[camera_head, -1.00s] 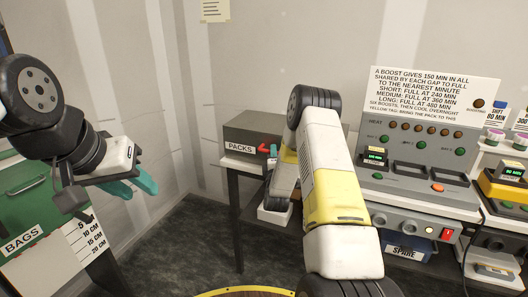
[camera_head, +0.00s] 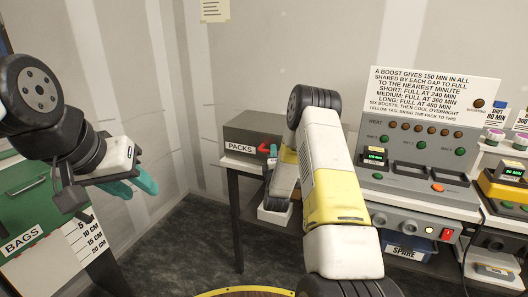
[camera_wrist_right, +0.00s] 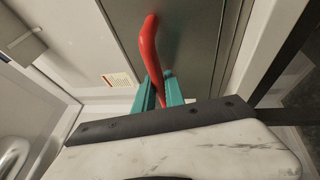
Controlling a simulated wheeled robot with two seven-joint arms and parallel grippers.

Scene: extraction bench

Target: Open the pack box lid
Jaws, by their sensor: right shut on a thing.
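The grey pack box (camera_head: 238,133), labelled PACKS, stands on the bench left of my right arm. Its lid looks closed. A red handle (camera_head: 264,148) shows on its front, and it also shows in the right wrist view (camera_wrist_right: 148,45). My right gripper (camera_wrist_right: 160,92) is shut on the lower part of this handle, with a teal finger on each side. In the head view my right arm hides most of that gripper. My left gripper (camera_head: 134,184) is open and empty at the left, well away from the box.
A heating panel (camera_head: 415,150) with slots, lights and a printed sign stands right of my right arm. A green BAGS cabinet (camera_head: 45,205) is at the far left. A white wall is behind the box. Floor between cabinet and bench is clear.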

